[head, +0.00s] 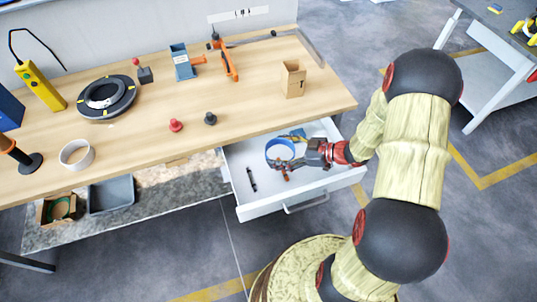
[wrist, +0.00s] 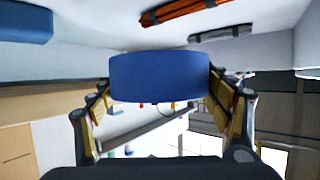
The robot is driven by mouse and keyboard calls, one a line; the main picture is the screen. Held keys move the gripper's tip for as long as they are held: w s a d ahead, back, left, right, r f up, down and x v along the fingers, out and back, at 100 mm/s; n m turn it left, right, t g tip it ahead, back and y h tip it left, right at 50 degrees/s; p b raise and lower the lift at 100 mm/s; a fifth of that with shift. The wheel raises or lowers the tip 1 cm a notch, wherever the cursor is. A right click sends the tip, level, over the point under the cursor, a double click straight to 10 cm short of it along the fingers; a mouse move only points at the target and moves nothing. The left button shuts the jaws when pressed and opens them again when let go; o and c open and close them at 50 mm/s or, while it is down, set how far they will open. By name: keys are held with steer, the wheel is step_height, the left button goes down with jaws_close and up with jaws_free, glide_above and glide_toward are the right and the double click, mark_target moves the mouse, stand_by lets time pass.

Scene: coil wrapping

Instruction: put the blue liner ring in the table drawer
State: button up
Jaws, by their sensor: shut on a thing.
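The blue liner ring (head: 280,150) is in my gripper (head: 292,157), over the open table drawer (head: 238,206). In the wrist view the ring (wrist: 160,77) spans the space between the two fingers of my gripper (wrist: 160,86), with a finger at each side. The drawer is pulled out from under the table's front edge, and its front panel and handle face the viewer. The ring is within the drawer's outline, but I cannot tell whether it touches the drawer floor. My gripper hides part of the drawer's right side.
A dark pen-like item (head: 252,180) lies in the drawer. Orange (wrist: 185,10) and grey (wrist: 220,33) items show near the ring in the wrist view.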

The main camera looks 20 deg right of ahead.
steer(key=shift+a+f, duration=0.1)
steer(key=shift+f, duration=0.45)
steer(key=w+a+b, duration=0.2)
steer(key=a, duration=0.1)
steer(key=shift+w+a, duration=0.1)
steer(key=shift+w, duration=0.05)
steer(key=shift+f+b, duration=0.4)
steer(key=shift+f, duration=0.15)
steer(key=shift+f, duration=0.4)
steer(key=shift+f, duration=0.2)
steer(key=o, duration=1)
